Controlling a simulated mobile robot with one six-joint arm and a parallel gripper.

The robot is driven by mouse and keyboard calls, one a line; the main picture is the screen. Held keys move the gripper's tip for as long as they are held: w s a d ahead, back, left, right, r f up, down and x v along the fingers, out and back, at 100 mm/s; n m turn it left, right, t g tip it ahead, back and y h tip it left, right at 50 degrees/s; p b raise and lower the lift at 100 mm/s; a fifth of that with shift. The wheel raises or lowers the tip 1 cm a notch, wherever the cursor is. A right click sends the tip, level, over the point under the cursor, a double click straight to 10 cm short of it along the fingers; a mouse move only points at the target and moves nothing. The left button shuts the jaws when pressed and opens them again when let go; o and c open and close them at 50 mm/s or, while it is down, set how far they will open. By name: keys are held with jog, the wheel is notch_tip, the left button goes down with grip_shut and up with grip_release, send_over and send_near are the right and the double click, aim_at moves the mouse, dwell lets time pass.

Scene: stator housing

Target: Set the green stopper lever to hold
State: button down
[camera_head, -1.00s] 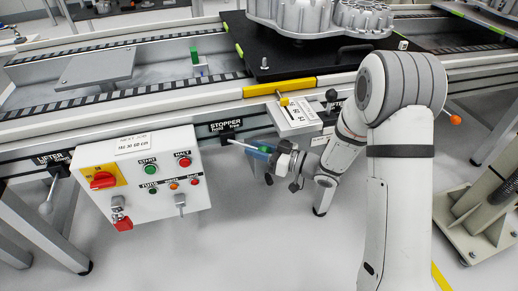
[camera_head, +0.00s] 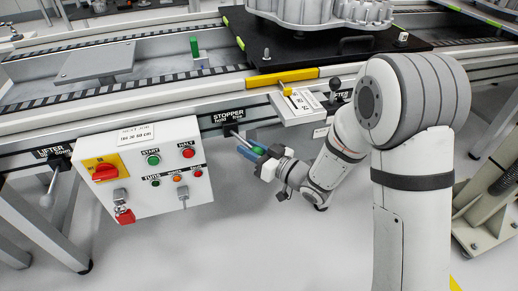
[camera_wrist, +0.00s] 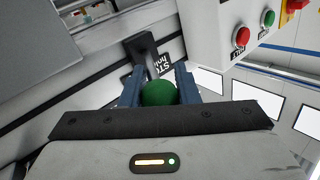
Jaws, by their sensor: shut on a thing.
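The STOPPER plate (camera_head: 228,115) is on the conveyor's front rail, right of the control box. The stopper lever (camera_head: 241,138) comes out below the plate and slants down and right toward my gripper (camera_head: 257,153). In the wrist view, the lever's round green knob (camera_wrist: 159,93) sits between the two blue fingers of my gripper (camera_wrist: 158,90), which are shut on it. The dark lever mount and part of the label show behind the knob. The label's smaller words are too small to read surely in the head view.
The white control box (camera_head: 150,175) with several buttons and a red switch stands close left of my gripper. A LIFTER lever (camera_head: 48,187) hangs at far left. A yellow-handled slide (camera_head: 287,88) and a black-knobbed lever (camera_head: 334,85) are above right. The floor below is clear.

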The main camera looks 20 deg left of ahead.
jog(key=shift+s+a, duration=0.55)
jog(key=shift+s, duration=0.3)
jog(key=shift+s+a+r+b, duration=0.1)
jog(key=shift+s+a+b, duration=0.15)
jog(key=shift+b, duration=0.1)
jog(key=c, duration=2)
grip_release()
jog(key=shift+s+a+r+b, duration=0.15)
jog(key=shift+s+a+b, duration=0.25)
jog(key=shift+s+a, duration=0.05)
jog(key=shift+c, duration=0.2)
jog(key=o, duration=0.9)
